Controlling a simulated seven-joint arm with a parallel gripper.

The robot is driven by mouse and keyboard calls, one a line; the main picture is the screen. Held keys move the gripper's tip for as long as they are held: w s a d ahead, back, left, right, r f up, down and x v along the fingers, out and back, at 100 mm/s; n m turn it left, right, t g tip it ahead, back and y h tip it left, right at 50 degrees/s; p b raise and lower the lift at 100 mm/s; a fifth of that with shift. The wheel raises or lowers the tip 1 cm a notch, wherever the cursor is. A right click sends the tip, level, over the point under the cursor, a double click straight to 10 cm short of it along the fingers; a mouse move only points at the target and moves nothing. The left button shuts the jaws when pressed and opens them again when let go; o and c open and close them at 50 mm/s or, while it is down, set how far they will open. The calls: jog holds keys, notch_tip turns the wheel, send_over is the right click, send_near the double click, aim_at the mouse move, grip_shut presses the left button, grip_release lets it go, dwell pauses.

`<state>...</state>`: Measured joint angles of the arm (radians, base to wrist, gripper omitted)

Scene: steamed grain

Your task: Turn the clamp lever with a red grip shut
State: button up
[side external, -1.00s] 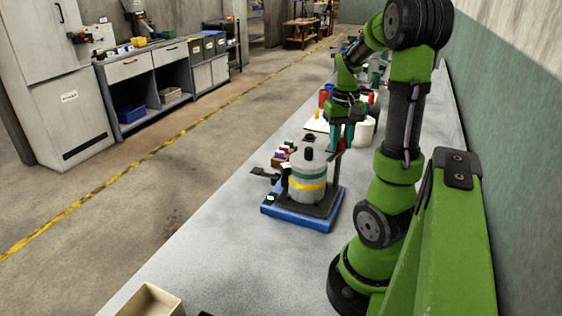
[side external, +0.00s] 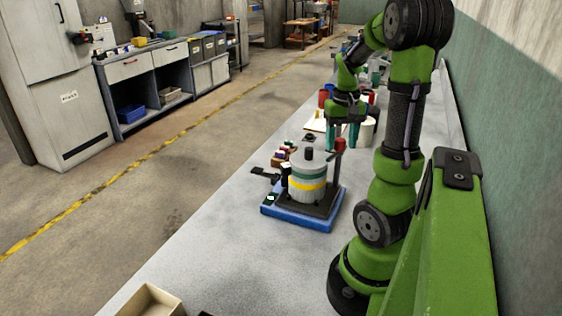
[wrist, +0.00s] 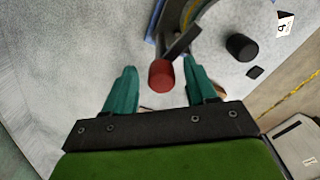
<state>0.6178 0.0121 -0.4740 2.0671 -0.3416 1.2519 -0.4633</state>
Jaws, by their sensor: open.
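The clamp lever's red grip (side external: 340,145) stands at the back right of a fixture with a blue base (side external: 297,218). A banded white, teal and yellow cylinder (side external: 307,184) stands on the fixture. In the wrist view the red grip (wrist: 161,75) sits between the tips of my two teal fingers, with a gap on each side. The dark lever arm (wrist: 182,41) runs from it toward the fixture, mostly out of that view. My gripper (side external: 343,140) is open and empty above and around the grip; I cannot tell its exact height there.
A black knob (wrist: 241,47) shows right of the grip in the wrist view. Small coloured items (side external: 284,155) lie behind the fixture, and a white container (side external: 367,131) stands close behind my gripper. An open beige box (side external: 151,302) is at the near edge.

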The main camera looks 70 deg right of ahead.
aim_at(341, 139)
notch_tip(341, 139, up, 17)
dwell(0.5)
jog(key=w+a+f+n+t, duration=0.2)
jog(key=w+a+f+t, duration=0.15)
jog(key=w+a, duration=0.35)
jog(key=w+a+f+n+t, duration=0.15)
jog(key=w+a+f, duration=0.25)
jog(key=a, duration=0.5)
jog(key=s+a+f+n+t+y, duration=0.2)
jog(key=a+n, duration=0.1)
jog(key=a, duration=1.2)
jog(key=shift+a+n, duration=0.15)
jog(key=shift+n, duration=0.2)
